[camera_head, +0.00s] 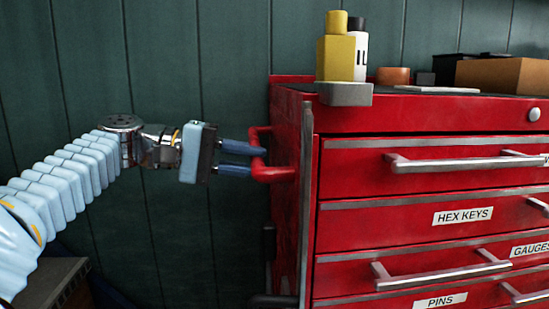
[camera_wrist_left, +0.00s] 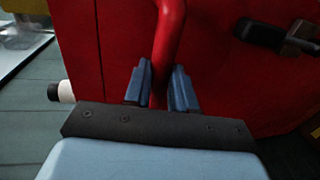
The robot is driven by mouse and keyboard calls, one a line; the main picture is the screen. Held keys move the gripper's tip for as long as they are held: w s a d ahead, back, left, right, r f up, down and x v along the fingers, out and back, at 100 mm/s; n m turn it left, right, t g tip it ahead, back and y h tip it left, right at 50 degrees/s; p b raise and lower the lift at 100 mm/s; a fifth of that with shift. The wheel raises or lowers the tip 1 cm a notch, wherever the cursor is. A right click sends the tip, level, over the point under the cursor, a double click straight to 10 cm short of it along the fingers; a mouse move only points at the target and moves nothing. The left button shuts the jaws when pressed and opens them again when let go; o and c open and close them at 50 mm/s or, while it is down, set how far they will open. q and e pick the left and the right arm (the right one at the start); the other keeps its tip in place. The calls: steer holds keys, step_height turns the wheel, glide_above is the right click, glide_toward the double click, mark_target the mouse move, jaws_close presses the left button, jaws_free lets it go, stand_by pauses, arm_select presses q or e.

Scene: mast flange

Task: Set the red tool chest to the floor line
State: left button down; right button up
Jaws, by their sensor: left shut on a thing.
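The red tool chest (camera_head: 375,210) fills the right of the head view, with drawers labelled HEX KEYS and PINS and grey bar handles. A red side handle (camera_head: 272,174) sticks out from its left side. My left gripper (camera_head: 258,160) comes in from the left and is shut on this handle. In the left wrist view the two blue fingers (camera_wrist_left: 163,88) stand on either side of the red handle bar (camera_wrist_left: 168,35). The floor line and the chest's bottom are not in view. My right gripper is not in view.
On the chest top stand a yellow container (camera_head: 336,57), a white bottle (camera_head: 360,55), and a cardboard box (camera_head: 505,75). A dark green plank wall (camera_head: 165,60) is behind. A grey-topped box or bench (camera_head: 50,280) sits at lower left.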

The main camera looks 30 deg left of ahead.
arm_select(q)
steer(key=shift+s+a+f, duration=0.2)
steer(key=shift+s+a, duration=0.1)
steer(key=shift+a, duration=0.3)
steer(key=shift+s+a+f, duration=0.2)
steer(key=shift+s+a, duration=0.05)
steer(key=shift+a, duration=0.3)
steer(key=c, duration=1)
jaws_free()
steer(key=shift+r, duration=0.1)
steer(key=p+v, duration=0.3)
steer(key=v, duration=1)
steer(key=shift+s+a+p, duration=0.2)
steer(key=shift+a+p, duration=0.15)
steer(key=shift+a, duration=0.05)
